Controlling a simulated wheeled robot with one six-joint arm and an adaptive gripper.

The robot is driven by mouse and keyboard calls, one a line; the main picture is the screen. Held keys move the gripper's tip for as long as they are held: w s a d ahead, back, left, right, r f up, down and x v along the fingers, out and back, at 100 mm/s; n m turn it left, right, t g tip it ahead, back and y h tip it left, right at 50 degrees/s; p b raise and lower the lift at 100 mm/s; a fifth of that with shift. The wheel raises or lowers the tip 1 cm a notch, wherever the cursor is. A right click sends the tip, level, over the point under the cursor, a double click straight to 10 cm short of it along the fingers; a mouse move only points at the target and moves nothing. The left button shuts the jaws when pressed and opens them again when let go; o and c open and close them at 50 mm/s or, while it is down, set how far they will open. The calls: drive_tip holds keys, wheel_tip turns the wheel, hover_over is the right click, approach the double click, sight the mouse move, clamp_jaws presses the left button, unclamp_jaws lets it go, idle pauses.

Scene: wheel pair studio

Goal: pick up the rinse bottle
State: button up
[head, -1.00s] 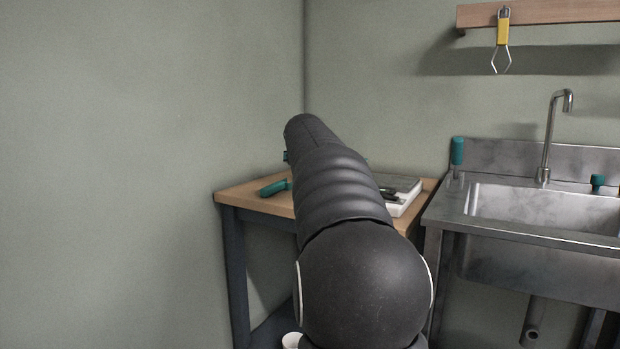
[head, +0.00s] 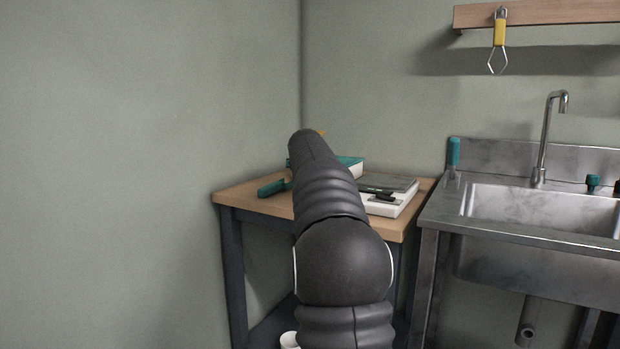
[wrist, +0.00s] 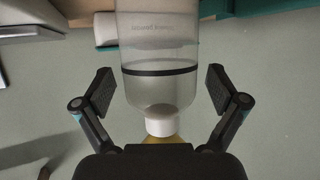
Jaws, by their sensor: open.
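The rinse bottle (wrist: 160,35) is clear with a dark band, a white collar (wrist: 160,121) and a yellow part below that, partly hidden by my gripper's body. In the wrist view it stands between the two fingers of my gripper (wrist: 159,90). The fingers are open, with a visible gap on each side of the bottle. In the head view my arm hides the gripper and most of that spot; a small yellow tip (head: 322,132) shows just behind the arm's end, possibly the bottle's.
The wooden table (head: 240,194) stands in the corner against the walls. It bears a teal-handled tool (head: 271,188), a teal-topped box (head: 350,163) and a grey-and-white device (head: 400,198). A steel sink (head: 540,205) is on the right, close to the table.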

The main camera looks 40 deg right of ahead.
drive_tip(key=c, duration=1.3)
drive_tip(key=shift+r, duration=0.15)
drive_tip(key=r, duration=0.1)
drive_tip(key=r+p, duration=0.1)
drive_tip(key=r, duration=0.2)
drive_tip(key=shift+s+d+r, duration=0.2)
drive_tip(key=shift+d, duration=0.1)
drive_tip(key=s+d+r+p, duration=0.1)
drive_tip(key=s+d+r, duration=0.1)
drive_tip(key=d, duration=0.1)
drive_tip(key=s+d+r+p, duration=0.1)
drive_tip(key=s+d+r, duration=0.1)
drive_tip(key=s+d+r+p, duration=0.1)
drive_tip(key=s+d+r, duration=0.1)
drive_tip(key=d, duration=0.1)
drive_tip(key=shift+s+d+r, duration=0.2)
drive_tip(key=shift+s+d, duration=0.1)
drive_tip(key=shift+s, duration=0.1)
